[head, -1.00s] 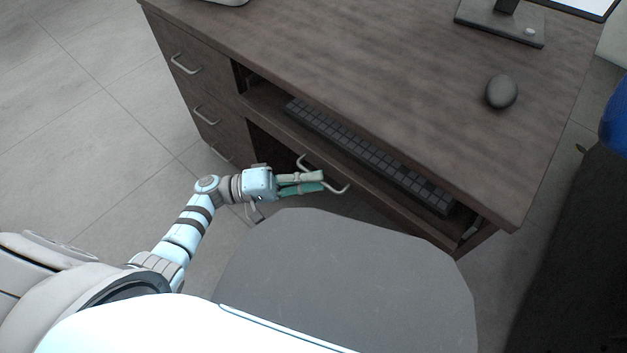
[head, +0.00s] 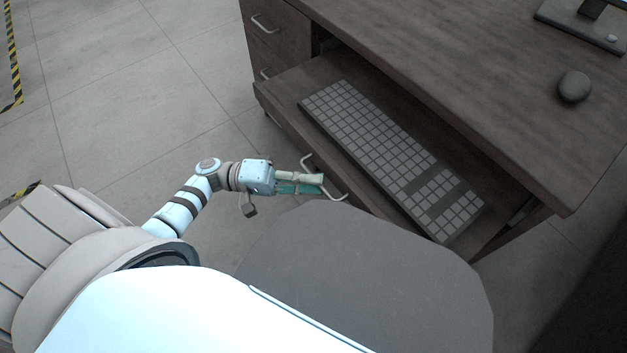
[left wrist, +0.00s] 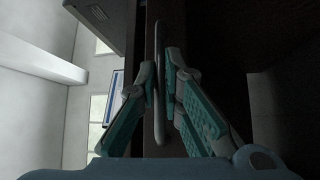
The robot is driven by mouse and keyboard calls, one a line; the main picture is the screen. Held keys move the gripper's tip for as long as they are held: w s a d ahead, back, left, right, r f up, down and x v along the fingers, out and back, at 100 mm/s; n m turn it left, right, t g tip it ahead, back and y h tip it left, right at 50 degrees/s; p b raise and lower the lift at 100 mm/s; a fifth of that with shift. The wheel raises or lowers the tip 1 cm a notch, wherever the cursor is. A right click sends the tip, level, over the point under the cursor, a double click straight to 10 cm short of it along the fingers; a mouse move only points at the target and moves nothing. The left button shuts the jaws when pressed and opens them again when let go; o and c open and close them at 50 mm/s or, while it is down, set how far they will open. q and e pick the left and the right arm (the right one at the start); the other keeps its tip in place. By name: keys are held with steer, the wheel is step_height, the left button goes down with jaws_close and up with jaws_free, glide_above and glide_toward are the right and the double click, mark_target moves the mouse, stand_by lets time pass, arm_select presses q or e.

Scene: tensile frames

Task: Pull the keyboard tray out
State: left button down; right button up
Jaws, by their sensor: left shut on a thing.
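The keyboard tray (head: 278,84) is a dark wooden shelf that sticks out from under the desk top in the head view. A dark keyboard (head: 385,150) lies on it, now fully in sight. The tray's metal handle (head: 336,197) is on its front face. My left gripper (head: 318,184) is shut on this handle, near its middle. In the left wrist view, the teal-padded fingers (left wrist: 165,95) close from both sides on the thin handle bar (left wrist: 158,75). My right gripper is not in view.
The desk top (head: 470,75) holds a mouse (head: 574,87) and a monitor stand (head: 585,25). Drawers with handles (head: 265,24) are at the left. A grey chair seat (head: 370,280) stands close in front of the tray. Open floor (head: 130,100) lies at the left.

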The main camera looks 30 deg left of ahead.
arm_select(q)
steer(key=shift+s+f, duration=0.15)
steer(key=shift+s, duration=0.1)
steer(key=c, duration=1.7)
jaws_free()
steer(key=shift+s+a, duration=0.15)
steer(key=shift+a, duration=0.05)
steer(key=shift+d, duration=0.1)
steer(key=v, duration=1.2)
